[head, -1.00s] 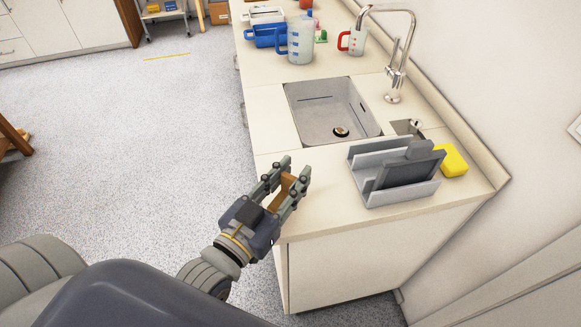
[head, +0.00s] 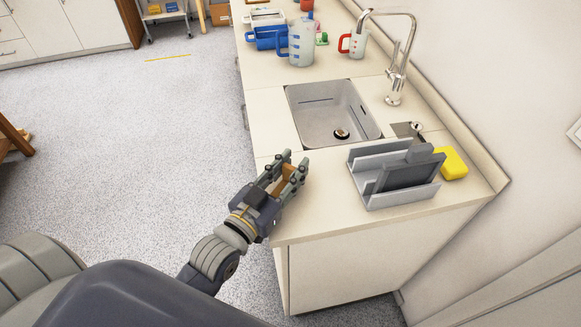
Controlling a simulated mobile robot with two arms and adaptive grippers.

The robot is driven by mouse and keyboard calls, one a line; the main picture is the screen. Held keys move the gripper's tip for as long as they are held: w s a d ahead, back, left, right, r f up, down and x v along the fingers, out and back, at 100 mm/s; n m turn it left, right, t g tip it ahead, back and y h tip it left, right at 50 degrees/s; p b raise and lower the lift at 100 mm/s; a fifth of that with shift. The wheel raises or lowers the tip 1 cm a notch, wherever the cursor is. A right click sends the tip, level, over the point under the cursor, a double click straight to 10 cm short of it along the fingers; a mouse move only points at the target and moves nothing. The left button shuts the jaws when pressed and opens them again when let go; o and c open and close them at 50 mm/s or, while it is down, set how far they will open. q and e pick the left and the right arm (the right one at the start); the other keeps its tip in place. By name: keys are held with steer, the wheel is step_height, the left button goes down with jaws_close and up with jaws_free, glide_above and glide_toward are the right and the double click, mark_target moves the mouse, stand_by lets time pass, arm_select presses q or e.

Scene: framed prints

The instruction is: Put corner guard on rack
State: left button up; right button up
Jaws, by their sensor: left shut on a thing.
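My left gripper (head: 296,163) is over the near left edge of the counter, left of the rack and apart from it. It is shut on a small brown piece, which I take to be the corner guard (head: 286,178); the fingers hide much of it. The light grey rack (head: 364,160) stands on the counter near its front right end. A dark grey flat piece (head: 405,175) leans tilted in the rack. My right gripper is out of view.
A sink (head: 325,110) with a tall faucet (head: 396,75) lies behind the rack. A yellow sponge (head: 453,163) sits right of the rack by the wall. Measuring jugs (head: 302,45) stand farther back. Bare counter lies between gripper and rack.

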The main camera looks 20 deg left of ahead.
arm_select(q)
steer(key=shift+f, duration=0.15)
steer(key=o, duration=0.9)
